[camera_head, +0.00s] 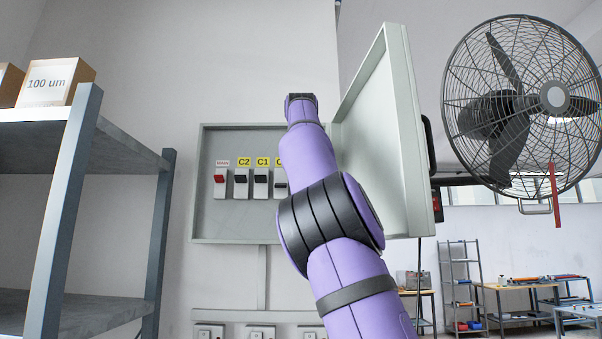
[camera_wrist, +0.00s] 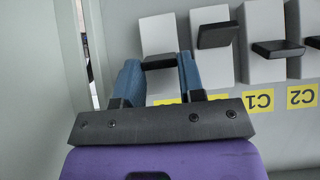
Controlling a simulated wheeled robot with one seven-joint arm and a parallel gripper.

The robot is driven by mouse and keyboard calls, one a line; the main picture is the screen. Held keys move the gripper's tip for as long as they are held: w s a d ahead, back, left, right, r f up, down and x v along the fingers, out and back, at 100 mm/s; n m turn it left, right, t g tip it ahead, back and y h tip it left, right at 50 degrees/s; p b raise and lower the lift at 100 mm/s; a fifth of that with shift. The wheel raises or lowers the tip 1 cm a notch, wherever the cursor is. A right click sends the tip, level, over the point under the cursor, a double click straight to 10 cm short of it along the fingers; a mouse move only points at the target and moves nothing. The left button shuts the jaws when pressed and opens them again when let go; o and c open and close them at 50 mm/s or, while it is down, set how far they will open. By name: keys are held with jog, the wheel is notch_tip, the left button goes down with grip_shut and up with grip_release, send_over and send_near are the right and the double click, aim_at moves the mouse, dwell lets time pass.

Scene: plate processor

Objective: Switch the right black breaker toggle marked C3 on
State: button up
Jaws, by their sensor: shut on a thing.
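An open breaker box (camera_head: 226,226) hangs on the wall, with a row of breakers. In the head view, the third black toggle (camera_head: 281,185) sits lower than the C2 and C1 toggles. My arm hides the breakers right of it. In the upside-down wrist view, my gripper (camera_wrist: 158,72) has its blue fingers on either side of the leftmost black toggle (camera_wrist: 158,62) and is shut on it. That breaker's yellow label is mostly hidden behind the gripper, so its marking cannot be read. The neighbouring black toggle (camera_wrist: 217,35) is free.
The C1 toggle (camera_wrist: 278,50) and a red-toggled breaker (camera_head: 220,179) are in the same row. The box door (camera_head: 374,130) stands open at the right, close to my arm. A shelf (camera_head: 68,180) stands at the left and a fan (camera_head: 520,105) at the upper right.

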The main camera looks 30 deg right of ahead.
dwell(0.3)
jog(key=o, duration=0.7)
jog(key=shift+c, duration=0.2)
jog(key=shift+s, duration=0.1)
